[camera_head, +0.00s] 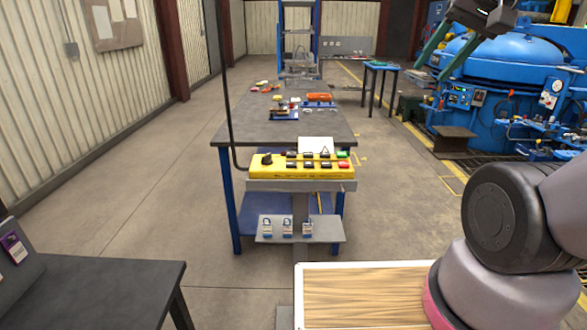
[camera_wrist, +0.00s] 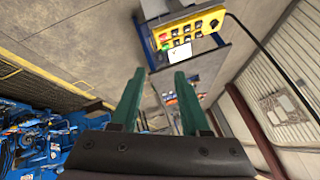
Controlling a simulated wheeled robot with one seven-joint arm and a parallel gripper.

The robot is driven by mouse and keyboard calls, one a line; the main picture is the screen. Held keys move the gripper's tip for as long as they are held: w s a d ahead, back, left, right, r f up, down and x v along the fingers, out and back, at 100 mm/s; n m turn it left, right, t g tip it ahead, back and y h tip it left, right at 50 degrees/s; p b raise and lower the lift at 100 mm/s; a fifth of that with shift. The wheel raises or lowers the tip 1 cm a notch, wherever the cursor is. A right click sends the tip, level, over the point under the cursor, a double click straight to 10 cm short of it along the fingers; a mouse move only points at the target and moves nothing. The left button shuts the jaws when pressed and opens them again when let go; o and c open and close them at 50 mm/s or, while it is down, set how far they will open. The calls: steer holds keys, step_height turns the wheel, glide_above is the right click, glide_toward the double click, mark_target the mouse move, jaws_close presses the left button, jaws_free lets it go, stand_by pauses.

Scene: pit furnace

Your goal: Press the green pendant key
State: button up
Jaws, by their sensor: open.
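The yellow pendant (camera_head: 290,171) lies on a grey shelf at the near end of a workbench, with a black knob at its left and rows of dark keys. The green key (camera_head: 342,154) is at its far right corner, just behind a red key (camera_head: 343,164). In the wrist view, the pendant (camera_wrist: 208,24) is at the top, with the green key (camera_wrist: 166,48) near its lower left end. My gripper (camera_wrist: 158,74) is open and empty, its green fingers apart and clear of the pendant. It also shows at the upper right of the head view (camera_head: 432,58).
A white card (camera_head: 316,145) stands behind the pendant. A black cable (camera_head: 228,100) rises from its left side. Padlocks (camera_head: 287,226) hang on a lower plate. A wooden-topped surface (camera_head: 365,297) is in front, a dark table (camera_head: 90,290) at left. Blue furnace equipment (camera_head: 510,70) fills the right.

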jaws_close()
stand_by(1.5)
